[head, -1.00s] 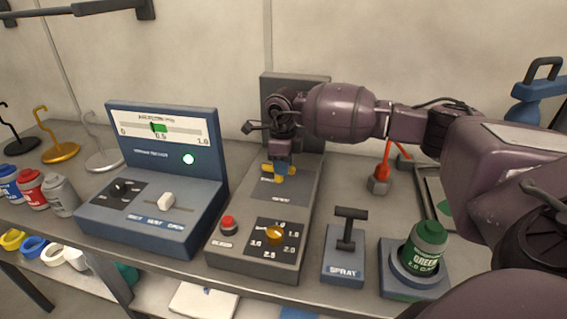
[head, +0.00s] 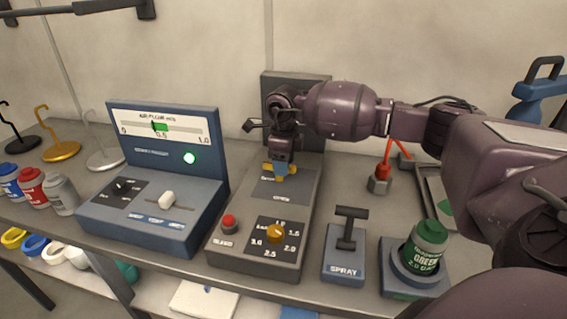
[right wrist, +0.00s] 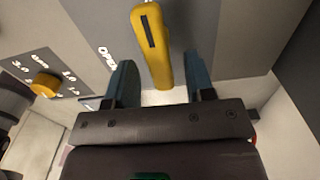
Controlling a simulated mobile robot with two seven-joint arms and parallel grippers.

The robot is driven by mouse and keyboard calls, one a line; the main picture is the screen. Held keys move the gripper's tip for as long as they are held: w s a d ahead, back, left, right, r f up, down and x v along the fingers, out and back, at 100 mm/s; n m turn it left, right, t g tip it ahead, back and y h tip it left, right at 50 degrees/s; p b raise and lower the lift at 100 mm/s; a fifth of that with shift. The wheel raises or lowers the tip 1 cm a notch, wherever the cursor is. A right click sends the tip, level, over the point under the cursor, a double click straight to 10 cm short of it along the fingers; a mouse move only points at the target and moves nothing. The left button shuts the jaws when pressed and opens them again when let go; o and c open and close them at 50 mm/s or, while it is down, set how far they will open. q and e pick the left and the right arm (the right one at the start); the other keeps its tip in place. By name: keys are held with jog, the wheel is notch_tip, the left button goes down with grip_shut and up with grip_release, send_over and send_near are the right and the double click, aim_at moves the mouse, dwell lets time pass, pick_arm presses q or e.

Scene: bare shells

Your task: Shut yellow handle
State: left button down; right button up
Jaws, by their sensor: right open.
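The yellow handle (right wrist: 153,45) shows in the right wrist view as an upright-looking bar with a dark slot, on a grey panel beside the printed word OPEN. In the head view it shows as small yellow parts (head: 291,177) at the back of the grey control box, mostly hidden by my right gripper (head: 280,172). My right gripper (right wrist: 163,72) is open, its blue fingers on either side of the handle's lower end. Gaps show on both sides, so neither finger clearly touches it. My left gripper is not in view.
The grey box (head: 252,262) also carries a red button (head: 229,222) and a yellow knob (head: 275,232). A blue meter console (head: 150,235) stands left. A spray lever (head: 347,238) and a green bottle (head: 428,242) stand right. A dark upright panel rises behind the gripper.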

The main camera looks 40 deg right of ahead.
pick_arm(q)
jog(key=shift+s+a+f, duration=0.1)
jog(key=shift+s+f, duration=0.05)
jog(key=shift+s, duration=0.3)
pick_arm(e)
notch_tip(320, 180, up, 11)
jog(key=shift+f, duration=0.2)
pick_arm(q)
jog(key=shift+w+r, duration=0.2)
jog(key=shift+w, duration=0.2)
